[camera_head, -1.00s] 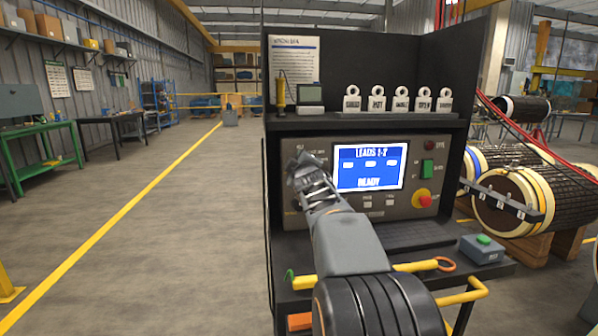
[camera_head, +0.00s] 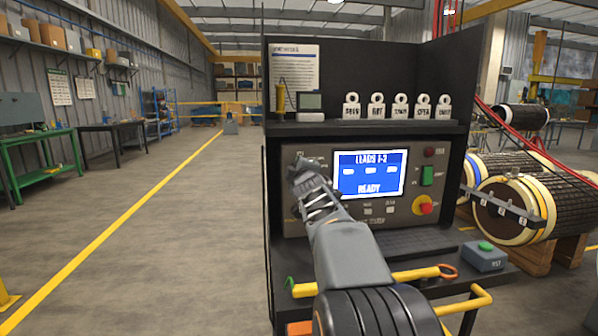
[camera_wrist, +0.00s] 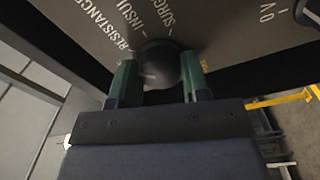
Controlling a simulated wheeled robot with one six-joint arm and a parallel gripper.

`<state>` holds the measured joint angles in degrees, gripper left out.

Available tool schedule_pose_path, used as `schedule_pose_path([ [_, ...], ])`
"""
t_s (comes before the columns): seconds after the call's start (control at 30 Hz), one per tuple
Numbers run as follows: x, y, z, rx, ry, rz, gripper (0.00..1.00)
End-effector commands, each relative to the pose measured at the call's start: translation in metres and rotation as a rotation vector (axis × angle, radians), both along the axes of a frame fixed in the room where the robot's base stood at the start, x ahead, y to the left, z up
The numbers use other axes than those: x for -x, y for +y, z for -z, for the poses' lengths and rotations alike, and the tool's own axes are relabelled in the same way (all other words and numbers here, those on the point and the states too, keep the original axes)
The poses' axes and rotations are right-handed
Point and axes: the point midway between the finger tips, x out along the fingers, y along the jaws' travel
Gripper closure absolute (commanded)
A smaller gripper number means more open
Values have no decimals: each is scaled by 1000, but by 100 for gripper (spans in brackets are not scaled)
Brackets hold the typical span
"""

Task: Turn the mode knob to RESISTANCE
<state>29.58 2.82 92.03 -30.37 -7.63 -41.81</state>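The mode knob (camera_wrist: 160,64) is a dark round knob on the grey tester panel. In the wrist view the printed words RESISTANCE, INSUL and SURGE fan out around it, partly cut off or covered. My gripper (camera_wrist: 160,78) has one green-and-dark finger on each side of the knob, and both fingers appear to touch it. No pointer mark on the knob is visible, so its setting cannot be read. In the head view my gripper (camera_head: 304,176) is at the panel's left side and hides the knob. The blue screen (camera_head: 369,174) reads LEADS 1-2, READY.
Right of the screen are a green switch (camera_head: 427,176) and a red stop button on yellow (camera_head: 424,206). Several white tags (camera_head: 400,108) stand on the shelf above. A grey box with a green button (camera_head: 484,256) sits at the ledge's right. Wound rotors (camera_head: 510,210) stand further right.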

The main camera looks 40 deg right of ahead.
Motion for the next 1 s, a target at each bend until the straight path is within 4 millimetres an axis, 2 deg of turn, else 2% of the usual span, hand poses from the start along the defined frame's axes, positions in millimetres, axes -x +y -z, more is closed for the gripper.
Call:
schedule_pose_path([
  [0.03,0,1,-5,5,-9,-3,54],
  [0.23,0,0,-3,1,-5,0,35],
  [0.57,5,2,-1,-1,-1,1,35],
  [0.67,16,7,0,0,-2,2,35],
  [1.0,78,37,0,2,-4,2,35],
])
